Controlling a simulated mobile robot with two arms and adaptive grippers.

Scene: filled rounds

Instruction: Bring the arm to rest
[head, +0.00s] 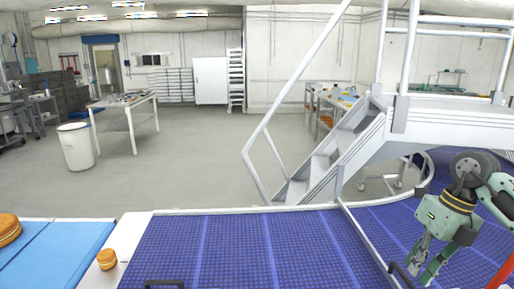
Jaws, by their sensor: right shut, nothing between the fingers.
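My right gripper (425,262) is at the lower right of the head view, pointing down over the blue conveyor. It is shut, with nothing between its fingers. My right arm comes in from the right edge. My left gripper is not in the head view.
A blue mesh conveyor (235,250) spans the front and curves away at the right. A small round filled biscuit (107,259) sits on the white strip at its left. A larger round (9,230) lies on a light blue belt (55,255). White stairs (335,150) stand behind.

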